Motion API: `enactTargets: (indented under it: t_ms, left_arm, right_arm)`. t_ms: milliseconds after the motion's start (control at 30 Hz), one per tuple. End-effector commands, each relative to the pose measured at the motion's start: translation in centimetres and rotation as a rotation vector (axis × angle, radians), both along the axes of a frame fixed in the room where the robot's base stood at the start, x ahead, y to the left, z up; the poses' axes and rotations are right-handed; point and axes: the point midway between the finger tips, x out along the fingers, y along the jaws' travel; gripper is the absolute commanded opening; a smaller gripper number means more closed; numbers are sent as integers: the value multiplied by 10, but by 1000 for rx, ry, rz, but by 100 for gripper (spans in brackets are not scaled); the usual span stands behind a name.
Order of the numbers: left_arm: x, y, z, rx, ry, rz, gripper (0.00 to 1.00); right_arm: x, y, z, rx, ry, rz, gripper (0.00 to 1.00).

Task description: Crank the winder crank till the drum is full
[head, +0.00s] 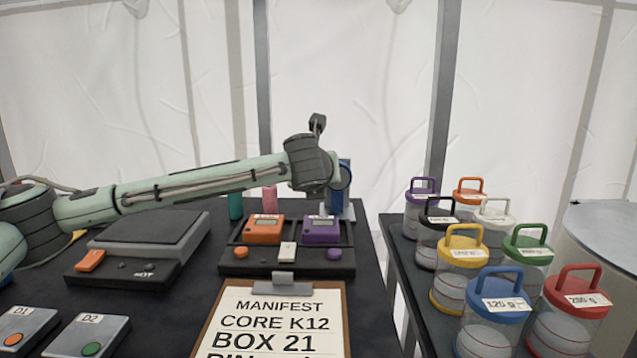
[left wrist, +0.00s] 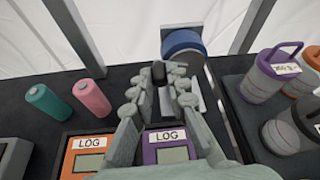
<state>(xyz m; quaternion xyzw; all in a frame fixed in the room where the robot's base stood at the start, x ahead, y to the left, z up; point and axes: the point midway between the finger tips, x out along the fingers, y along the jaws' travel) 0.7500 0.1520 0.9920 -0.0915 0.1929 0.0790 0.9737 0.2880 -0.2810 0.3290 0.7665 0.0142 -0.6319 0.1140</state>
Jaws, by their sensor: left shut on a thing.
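The winder stands at the back of the dark table. My left gripper (left wrist: 160,84) is shut on the dark knob of the winder crank (left wrist: 158,71), just in front of and left of the drum. In the head view my arm hides the fingers and the crank. How much is wound on the drum I cannot tell. My right gripper is not in view.
A teal spool (head: 236,206) and a pink spool (head: 269,198) stand left of the winder. An orange logger (head: 263,230) and a purple logger (head: 321,230) sit in front. A scale (head: 150,240) is at left, a manifest clipboard (head: 280,325) in front. Several lidded jars (head: 490,310) fill the right table.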

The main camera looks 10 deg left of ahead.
Motion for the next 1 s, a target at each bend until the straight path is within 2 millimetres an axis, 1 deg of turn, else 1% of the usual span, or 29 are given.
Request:
enactTargets:
  t_ms: [200, 500, 700, 1000]
  left_arm:
    - [1, -6, 8, 202, 39, -1, 0]
    - [2, -13, 16, 439, 86, -2, 0]
    - [3, -16, 18, 546, 108, -3, 0]
    - [4, -18, 19, 620, 123, -3, 0]
  right_arm:
    - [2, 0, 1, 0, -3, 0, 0]
    - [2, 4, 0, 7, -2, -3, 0]
    - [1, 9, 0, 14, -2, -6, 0]
    - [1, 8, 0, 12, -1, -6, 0]
